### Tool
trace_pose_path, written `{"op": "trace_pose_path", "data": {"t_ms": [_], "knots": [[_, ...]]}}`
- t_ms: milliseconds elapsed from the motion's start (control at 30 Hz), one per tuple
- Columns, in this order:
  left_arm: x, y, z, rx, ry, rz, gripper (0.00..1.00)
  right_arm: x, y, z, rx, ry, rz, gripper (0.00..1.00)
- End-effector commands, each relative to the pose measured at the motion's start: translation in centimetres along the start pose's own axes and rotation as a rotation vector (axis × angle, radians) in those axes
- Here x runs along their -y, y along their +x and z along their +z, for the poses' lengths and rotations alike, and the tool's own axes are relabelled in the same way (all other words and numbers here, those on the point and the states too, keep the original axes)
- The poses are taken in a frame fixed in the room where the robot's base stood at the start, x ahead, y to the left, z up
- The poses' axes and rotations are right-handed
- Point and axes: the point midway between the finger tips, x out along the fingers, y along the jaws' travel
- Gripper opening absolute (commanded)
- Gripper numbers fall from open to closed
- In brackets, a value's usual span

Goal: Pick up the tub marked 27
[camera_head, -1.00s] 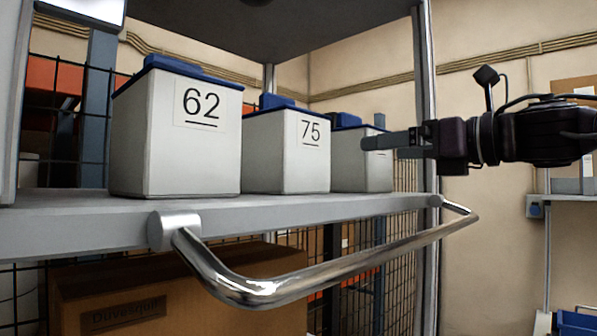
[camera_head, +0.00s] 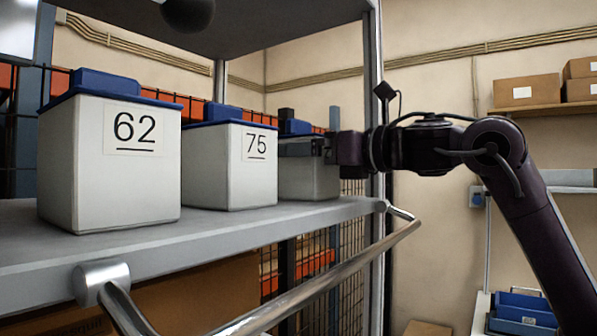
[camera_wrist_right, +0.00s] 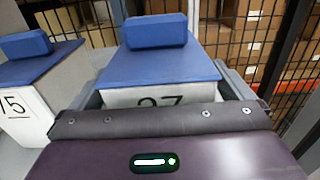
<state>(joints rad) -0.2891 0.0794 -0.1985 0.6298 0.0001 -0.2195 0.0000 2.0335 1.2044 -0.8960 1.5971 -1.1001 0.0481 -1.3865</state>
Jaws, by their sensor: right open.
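The tub marked 27 (camera_wrist_right: 160,97) is grey-white with a blue lid and a blue block-shaped handle on top. Its number is partly hidden by my wrist in the right wrist view. In the head view it is the farthest tub (camera_head: 309,182) in the row on the shelf, its label hidden behind my gripper. My right gripper (camera_head: 303,147) is open at the tub's upper part. In the right wrist view its grey fingers (camera_wrist_right: 162,82) lie on either side of the tub, just below the lid; contact cannot be told. My left gripper is not in view.
Tubs marked 75 (camera_head: 229,168) and 62 (camera_head: 110,165) stand in the row on the grey shelf (camera_head: 190,235). A metal post (camera_head: 374,90) rises at the shelf's right end. A chrome handrail (camera_head: 330,285) runs along the front, and another shelf is overhead.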

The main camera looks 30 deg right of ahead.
Motion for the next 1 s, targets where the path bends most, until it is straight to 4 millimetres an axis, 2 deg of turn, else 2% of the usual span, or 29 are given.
{"op": "trace_pose_path", "data": {"t_ms": [33,400,767,1000], "knots": [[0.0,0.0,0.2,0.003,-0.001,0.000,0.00,0.0,0.0,0.0,0.000,0.000,0.000,1.00],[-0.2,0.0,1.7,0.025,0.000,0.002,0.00,0.0,0.0,0.0,0.001,0.000,0.000,0.53],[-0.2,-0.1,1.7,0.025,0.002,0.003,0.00,0.0,-0.1,0.8,0.006,0.000,0.001,0.53],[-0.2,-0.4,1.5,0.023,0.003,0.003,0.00,-0.1,-0.1,4.2,0.007,0.001,0.003,0.53]]}}
